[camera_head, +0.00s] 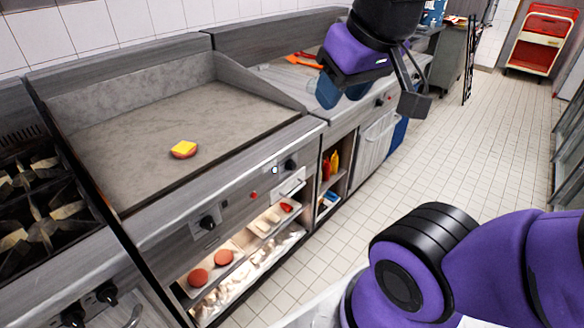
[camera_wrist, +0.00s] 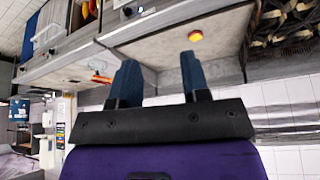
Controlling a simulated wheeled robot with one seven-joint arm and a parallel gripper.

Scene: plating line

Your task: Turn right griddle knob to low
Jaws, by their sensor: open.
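The griddle (camera_head: 120,130) has two black knobs on its front panel. The right griddle knob (camera_head: 290,165) is near the panel's right end, and the left knob (camera_head: 207,222) is lower left. I cannot read the right knob's setting at this size. A patty with yellow cheese (camera_head: 184,149) lies on the griddle plate; it also shows in the wrist view (camera_wrist: 195,36). My gripper (camera_head: 362,97) is open and empty, raised above and to the right of the right knob, apart from it. Its two blue fingers show spread in the wrist view (camera_wrist: 160,72).
A shelf (camera_head: 245,262) under the griddle holds patties and other food. Red and yellow bottles (camera_head: 330,164) stand in the cabinet to the right. A burner stove (camera_head: 45,210) is at the left. The tiled floor (camera_head: 440,150) in front is clear.

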